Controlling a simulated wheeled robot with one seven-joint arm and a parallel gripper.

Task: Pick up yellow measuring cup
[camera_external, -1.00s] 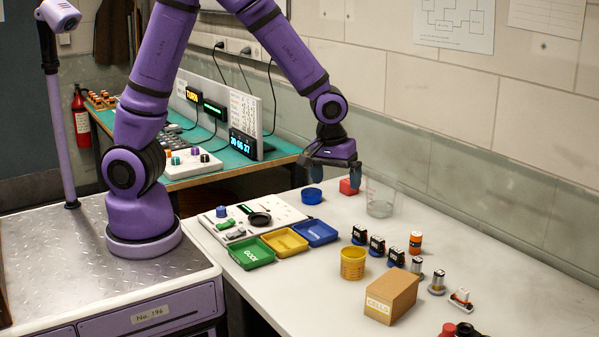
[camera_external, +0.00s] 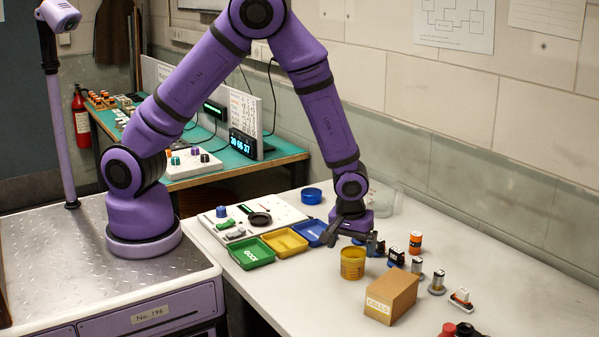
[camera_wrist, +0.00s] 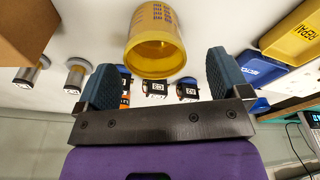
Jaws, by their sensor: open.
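The yellow measuring cup (camera_external: 352,264) stands upright on the white table, left of the cardboard box. In the wrist view the yellow measuring cup (camera_wrist: 156,40) shows its open mouth and dark printed marks, just beyond the fingertips and between their lines. My gripper (camera_external: 351,237) is just above and behind the cup in the external view. In the wrist view my gripper (camera_wrist: 161,78) has its two blue fingers wide apart with nothing between them. The cup looks apart from both fingers.
A cardboard box (camera_external: 391,296) stands close right of the cup. Several small servos (camera_external: 396,257) stand behind it. Green (camera_external: 252,262), yellow (camera_external: 285,252) and blue trays lie to the left. A clear beaker (camera_external: 386,199) is behind my gripper.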

